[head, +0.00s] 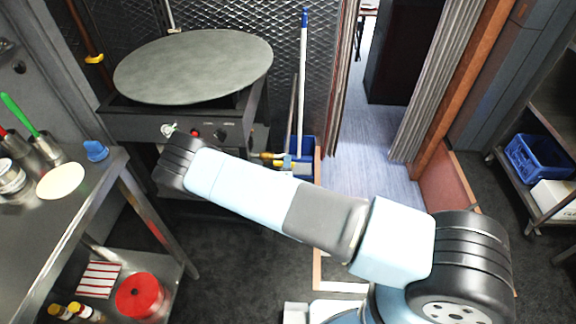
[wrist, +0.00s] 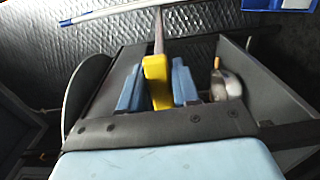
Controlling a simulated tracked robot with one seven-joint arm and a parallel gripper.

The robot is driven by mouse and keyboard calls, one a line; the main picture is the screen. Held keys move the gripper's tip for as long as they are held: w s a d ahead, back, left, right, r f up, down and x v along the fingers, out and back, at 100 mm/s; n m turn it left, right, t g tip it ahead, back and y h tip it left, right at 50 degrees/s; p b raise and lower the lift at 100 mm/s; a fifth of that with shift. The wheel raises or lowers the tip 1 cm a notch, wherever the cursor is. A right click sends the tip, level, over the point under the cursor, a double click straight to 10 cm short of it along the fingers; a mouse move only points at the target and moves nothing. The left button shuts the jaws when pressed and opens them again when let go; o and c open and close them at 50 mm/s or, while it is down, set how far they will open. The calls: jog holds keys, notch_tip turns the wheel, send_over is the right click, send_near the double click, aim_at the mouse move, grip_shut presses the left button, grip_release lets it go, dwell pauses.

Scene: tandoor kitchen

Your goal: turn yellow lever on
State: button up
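In the wrist view, the yellow lever (wrist: 157,82) stands between the two blue fingers of my gripper (wrist: 158,90). One finger is close on each side of it. I cannot tell whether both fingers press on it or leave a small gap. In the head view, my gripper (head: 286,161) is small and partly hidden, low at the right side of the griddle stand, with yellow (head: 267,155) showing at it. Most of the lever is hidden there.
A round griddle (head: 195,66) sits on a stand with knobs (head: 219,134) at its front. A blue bucket (head: 302,146) and a blue-tipped broom handle (head: 304,60) are right beside my gripper. A steel table (head: 95,190) is at left. The doorway floor (head: 365,160) is clear.

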jog(key=shift+o, duration=1.4)
jog(key=shift+a, duration=0.1)
jog(key=s, duration=1.4)
jog(key=shift+a, duration=0.15)
jog(key=shift+w, duration=0.1)
